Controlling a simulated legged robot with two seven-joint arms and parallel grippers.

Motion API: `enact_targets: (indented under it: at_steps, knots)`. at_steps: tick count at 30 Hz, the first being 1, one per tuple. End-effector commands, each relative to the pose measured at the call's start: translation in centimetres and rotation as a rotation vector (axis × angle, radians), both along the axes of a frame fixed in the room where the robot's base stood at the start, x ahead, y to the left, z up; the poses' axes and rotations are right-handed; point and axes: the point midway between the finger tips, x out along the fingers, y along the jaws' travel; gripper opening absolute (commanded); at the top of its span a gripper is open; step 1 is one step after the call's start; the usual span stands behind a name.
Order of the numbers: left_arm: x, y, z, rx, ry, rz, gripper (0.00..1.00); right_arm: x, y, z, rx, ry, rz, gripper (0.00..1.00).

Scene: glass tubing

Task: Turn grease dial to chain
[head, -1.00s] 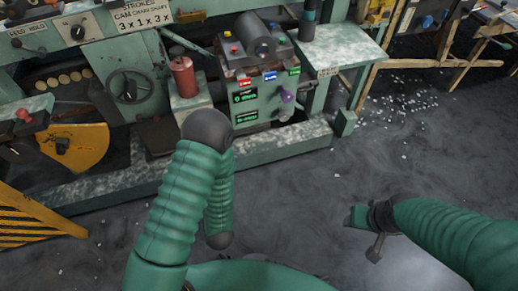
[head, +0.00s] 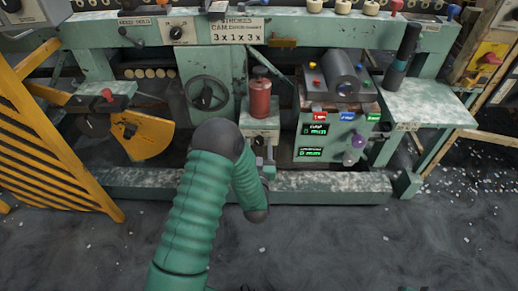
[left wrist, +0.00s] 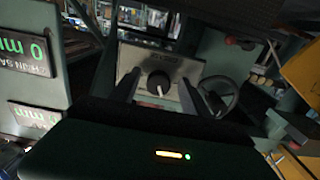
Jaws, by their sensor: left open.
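The grease dial, a round black knob with a white pointer mark, shows in the left wrist view (left wrist: 158,84) on a pale plate (left wrist: 172,65) whose lettering is too blurred to read surely. The mark points down, slightly right, in that view. My left gripper (left wrist: 157,92) is open, with one dark finger on each side of the knob in the picture. I cannot tell whether the fingers touch it. In the head view my left arm reaches the small stand (head: 260,125) under a red canister (head: 260,98), and the arm mostly hides the gripper. My right gripper is out of view.
A handwheel (head: 206,93) is left of the stand. A green box with lit displays (head: 314,142) is close on its right. A low speckled beam (head: 325,183) runs along the machine's front. A yellow striped barrier (head: 45,140) stands at left.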

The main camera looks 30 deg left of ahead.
Motion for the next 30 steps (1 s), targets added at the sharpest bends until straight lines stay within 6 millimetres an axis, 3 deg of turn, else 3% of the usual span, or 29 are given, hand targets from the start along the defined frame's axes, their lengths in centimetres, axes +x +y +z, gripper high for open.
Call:
enact_targets:
  at_steps: [8, 21, 30]
  knots:
    - [0.35, 0.14, 0.05, 0.000, 0.001, -0.001, 0.54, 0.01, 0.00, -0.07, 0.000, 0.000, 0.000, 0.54]
    - [0.32, 0.14, 0.01, -0.001, 0.002, -0.001, 0.00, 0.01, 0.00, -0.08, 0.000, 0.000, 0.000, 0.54]
    - [0.33, 0.15, 0.07, 0.016, 0.012, -0.001, 0.00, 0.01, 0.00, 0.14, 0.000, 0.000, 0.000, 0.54]
